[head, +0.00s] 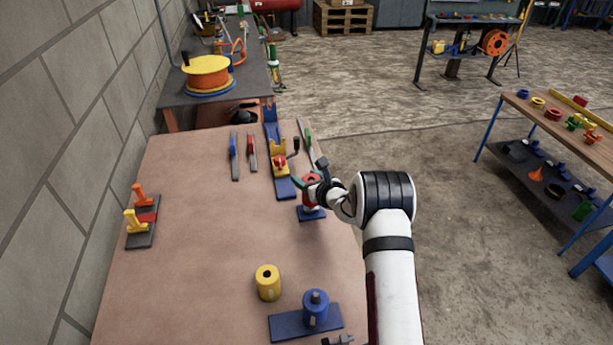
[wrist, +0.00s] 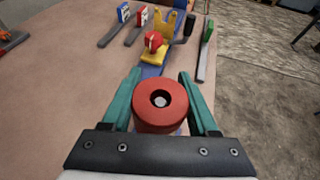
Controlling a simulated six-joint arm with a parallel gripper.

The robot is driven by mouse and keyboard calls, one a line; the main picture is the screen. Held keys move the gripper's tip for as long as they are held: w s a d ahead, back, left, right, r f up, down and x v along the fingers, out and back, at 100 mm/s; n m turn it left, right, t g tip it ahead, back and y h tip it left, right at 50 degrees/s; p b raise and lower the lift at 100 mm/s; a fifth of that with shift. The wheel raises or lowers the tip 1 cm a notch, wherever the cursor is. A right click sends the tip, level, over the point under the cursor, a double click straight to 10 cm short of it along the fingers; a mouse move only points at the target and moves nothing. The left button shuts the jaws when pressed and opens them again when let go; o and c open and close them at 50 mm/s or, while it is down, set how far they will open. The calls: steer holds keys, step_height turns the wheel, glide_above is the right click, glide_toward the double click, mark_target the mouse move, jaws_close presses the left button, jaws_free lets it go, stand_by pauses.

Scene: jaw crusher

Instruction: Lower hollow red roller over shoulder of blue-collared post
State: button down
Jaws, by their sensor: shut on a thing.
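The hollow red roller (wrist: 161,117) is between the two green fingers of my gripper (wrist: 162,98) in the wrist view, and the gripper is shut on it. A pale round end, seemingly the post tip (wrist: 160,101), shows inside its bore. In the head view the red roller (head: 310,178) is at my gripper (head: 308,181), above a blue base plate (head: 311,214). The post's collar is mostly hidden by the roller and gripper; how far down the roller sits cannot be told.
A blue and yellow holder (head: 278,150) with a red part stands just behind. Flat tools (head: 234,157) lie to its left. A yellow hollow cylinder (head: 267,284) and a blue cylinder (head: 315,309) on a plate stand at the front. The table's middle (head: 210,240) is clear.

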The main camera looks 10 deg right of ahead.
steer(key=shift+f, duration=1.35)
steer(key=shift+c, duration=0.4)
jaws_free()
steer(key=v, duration=1.6)
steer(key=shift+w, duration=0.1)
